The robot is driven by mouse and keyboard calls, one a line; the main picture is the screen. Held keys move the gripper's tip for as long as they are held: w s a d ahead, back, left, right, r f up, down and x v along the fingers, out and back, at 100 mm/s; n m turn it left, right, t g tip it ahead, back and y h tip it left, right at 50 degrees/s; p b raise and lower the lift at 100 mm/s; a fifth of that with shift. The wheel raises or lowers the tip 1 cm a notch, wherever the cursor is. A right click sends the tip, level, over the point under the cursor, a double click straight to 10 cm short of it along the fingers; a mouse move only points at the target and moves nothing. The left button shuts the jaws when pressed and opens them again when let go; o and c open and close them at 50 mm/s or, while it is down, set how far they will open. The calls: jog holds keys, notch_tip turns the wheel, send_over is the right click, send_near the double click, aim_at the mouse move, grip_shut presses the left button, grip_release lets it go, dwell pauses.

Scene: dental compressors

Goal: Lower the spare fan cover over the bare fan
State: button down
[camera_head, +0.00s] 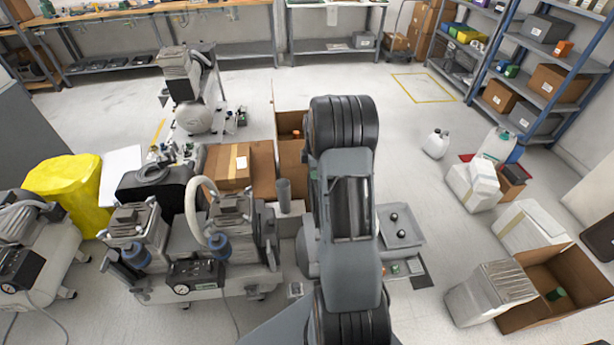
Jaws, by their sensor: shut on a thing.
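My arm (347,210) rises through the middle of the view. My gripper is not in view, and neither is anything it may hold; the arm's own links could be hiding them. I cannot pick out the spare fan cover or the bare fan. A twin-head compressor stands at front left, with a left head (137,222) and a right head (232,212), hoses and a gauge (181,289). Another compressor (180,73) stands further back, and part of one (30,250) shows at the left edge. Which unit has a bare fan is too small to tell.
A grey tray (412,233) with small round parts lies just right of my arm. Cardboard boxes (263,170) and a grey cup (284,195) are left of it. A yellow bag (65,185) stands at left.

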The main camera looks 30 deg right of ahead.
jog(key=shift+w, duration=0.5)
jog(key=shift+d+f, duration=0.15)
jog(key=shift+f, duration=0.15)
jog(key=shift+s+f, duration=0.15)
jog(key=shift+f, duration=0.1)
jog(key=shift+f+b, duration=0.5)
jog(key=shift+f, duration=0.15)
notch_tip(320, 180, down, 23)
jog(key=b, duration=1.3)
jog(key=shift+f+b, duration=0.2)
jog(key=shift+b, duration=0.3)
dwell(0.9)
